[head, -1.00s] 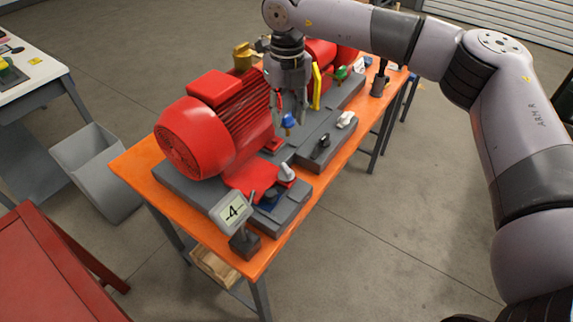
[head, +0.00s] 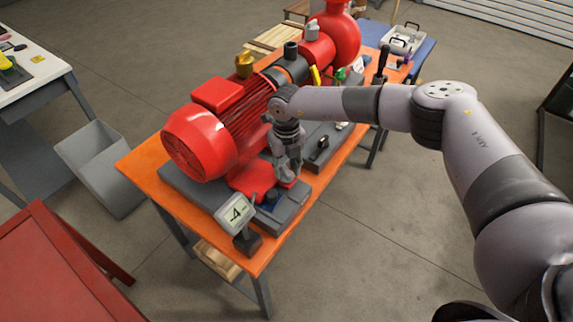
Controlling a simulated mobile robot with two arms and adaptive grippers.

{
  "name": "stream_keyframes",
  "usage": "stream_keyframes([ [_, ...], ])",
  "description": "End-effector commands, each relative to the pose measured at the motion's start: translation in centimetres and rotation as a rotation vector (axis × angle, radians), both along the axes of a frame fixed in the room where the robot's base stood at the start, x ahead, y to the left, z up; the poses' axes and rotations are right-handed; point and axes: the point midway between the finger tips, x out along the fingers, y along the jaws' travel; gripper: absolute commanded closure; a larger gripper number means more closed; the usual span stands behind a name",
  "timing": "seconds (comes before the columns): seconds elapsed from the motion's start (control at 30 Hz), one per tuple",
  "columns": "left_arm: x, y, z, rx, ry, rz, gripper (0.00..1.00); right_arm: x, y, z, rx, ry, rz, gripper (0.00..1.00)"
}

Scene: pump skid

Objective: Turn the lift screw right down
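The red motor (head: 205,140) stands on a grey base on the orange bench. At its near foot are a red foot plate (head: 250,178) and a dark blue piece (head: 271,198) on the grey block. My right gripper (head: 286,178) points down just above the red foot, at the spot where a pale-topped knob stood in the earlier view; the knob is now mostly hidden by the fingers. I cannot tell whether the fingers touch or grip it. Which part is the lift screw is not clear. A small display (head: 236,211) in front reads -4. My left gripper is not in view.
A black-handled knob (head: 322,143) sits on the grey base to the right. The red pump (head: 335,35) and a brass-coloured fitting (head: 244,62) stand behind. A grey bin (head: 103,165) is left of the bench (head: 150,185). The floor at right is clear.

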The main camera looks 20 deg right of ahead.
Motion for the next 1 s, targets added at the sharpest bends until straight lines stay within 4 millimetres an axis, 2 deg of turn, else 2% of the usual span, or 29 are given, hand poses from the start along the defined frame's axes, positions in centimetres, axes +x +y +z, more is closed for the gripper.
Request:
stream_keyframes([
  [0.3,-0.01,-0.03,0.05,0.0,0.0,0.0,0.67,0.03,-0.02,-0.28,0.0,-0.001,-0.001,0.67],
  [0.8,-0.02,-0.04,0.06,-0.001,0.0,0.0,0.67,0.03,-0.02,-0.23,0.0,-0.001,-0.001,1.0],
  [1.0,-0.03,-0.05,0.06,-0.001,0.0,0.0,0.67,0.03,-0.03,-0.22,0.0,-0.001,-0.001,1.0],
])
